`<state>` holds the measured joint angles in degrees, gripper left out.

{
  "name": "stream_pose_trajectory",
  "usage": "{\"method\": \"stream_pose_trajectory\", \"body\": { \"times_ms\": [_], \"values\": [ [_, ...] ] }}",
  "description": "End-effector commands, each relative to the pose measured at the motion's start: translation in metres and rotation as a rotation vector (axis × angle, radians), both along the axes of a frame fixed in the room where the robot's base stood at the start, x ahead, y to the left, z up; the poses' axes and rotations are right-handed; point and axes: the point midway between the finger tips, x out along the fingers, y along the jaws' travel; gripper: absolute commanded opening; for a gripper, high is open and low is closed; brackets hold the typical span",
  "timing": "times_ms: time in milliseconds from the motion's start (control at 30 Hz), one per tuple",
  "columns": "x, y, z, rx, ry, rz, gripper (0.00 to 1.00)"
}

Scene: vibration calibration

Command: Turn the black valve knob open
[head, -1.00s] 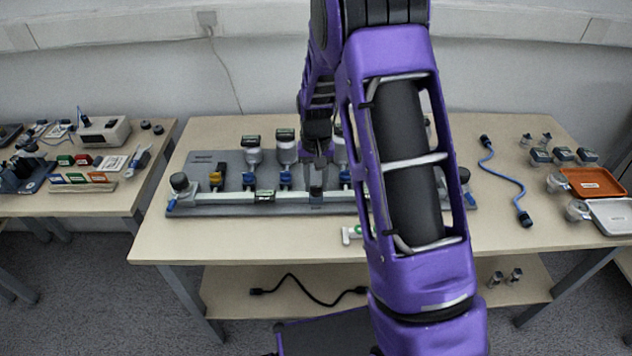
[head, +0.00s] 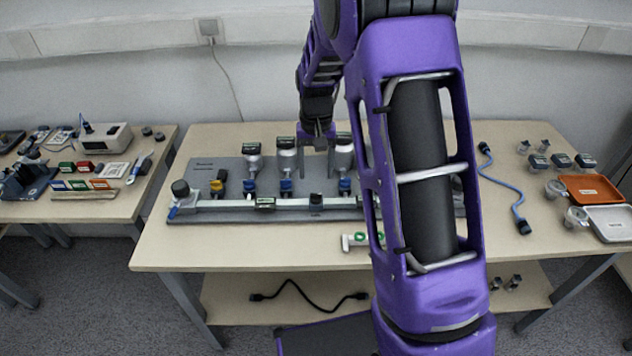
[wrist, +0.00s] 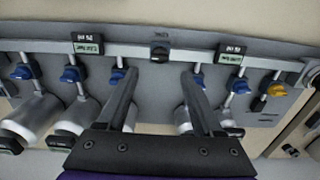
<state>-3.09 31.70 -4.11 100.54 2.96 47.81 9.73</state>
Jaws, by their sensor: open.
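A small black knob (head: 316,199) sits at the middle of the pale rail on the grey panel. In the wrist view this black knob (wrist: 160,53) lies ahead of the gap between my fingers, near the top. My gripper (head: 318,175) is open and points down behind the rail. In the wrist view both fingers of my gripper (wrist: 159,75) stand apart with nothing between them. The fingertips look short of the knob, with no contact visible. The knob's exact turn angle is too small to tell.
Blue valves (head: 286,186) and a yellow valve (head: 217,186) line the rail (head: 235,204), with white canisters (head: 287,160) behind. A round black knob (head: 180,188) is at the rail's left end. A white-green fitting (head: 354,241) lies in front. My arm hides the panel's right part.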

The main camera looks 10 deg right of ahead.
Motion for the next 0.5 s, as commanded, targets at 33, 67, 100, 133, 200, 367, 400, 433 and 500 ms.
{"method": "stream_pose_trajectory", "body": {
  "times_ms": [33,67,100,133,200,367,400,433,500],
  "values": [
    [0.001,0.0,0.017,0.0,-0.005,0.0,0.68],
    [0.001,0.0,0.024,0.0,-0.004,0.0,0.68],
    [0.001,0.0,0.034,0.0,-0.005,0.0,0.68],
    [0.001,0.0,0.041,0.0,-0.005,0.0,0.68],
    [0.001,0.0,0.057,0.0,-0.005,0.0,0.68],
    [0.001,0.0,0.084,-0.001,-0.003,0.0,0.68],
    [0.0,0.0,0.089,0.0,-0.002,0.0,0.68],
    [0.0,0.0,0.092,0.0,-0.001,0.0,0.68],
    [0.0,0.0,0.097,-0.001,-0.001,0.0,0.68]
  ]
}}
